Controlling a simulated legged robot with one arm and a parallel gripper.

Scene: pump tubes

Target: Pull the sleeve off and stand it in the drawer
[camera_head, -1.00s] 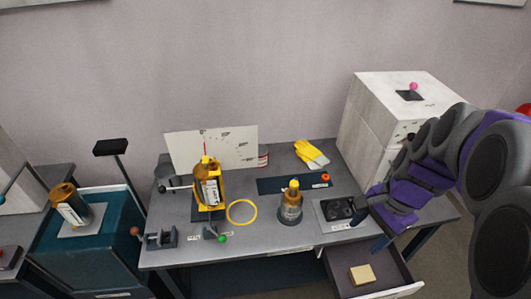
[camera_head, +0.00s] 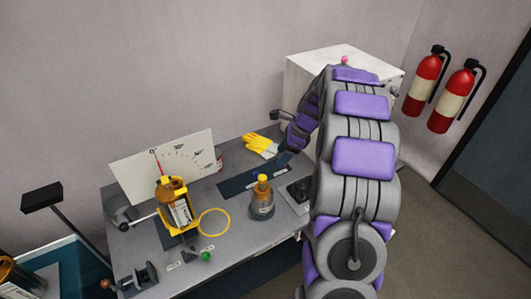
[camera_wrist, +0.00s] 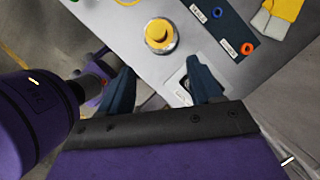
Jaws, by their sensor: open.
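An amber cylinder (camera_head: 172,188) with a white label stands in a yellow holder on the table in the head view. A grey canister with a yellow top (camera_head: 262,200) stands to its right; its top also shows in the wrist view (camera_wrist: 160,35). I cannot tell which part is the sleeve. My gripper (camera_wrist: 160,70) is open and empty, its dark fingers spread just below the canister in the wrist view. I cannot make out the drawer now.
A yellow ring (camera_head: 213,222) lies between holder and canister. A dial board (camera_head: 140,165) stands behind the holder. Yellow gloves (camera_head: 262,145) and a dark mat (camera_head: 240,186) lie at the back. A white cabinet (camera_head: 300,72) stands at the right, with fire extinguishers (camera_head: 425,80) beyond.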

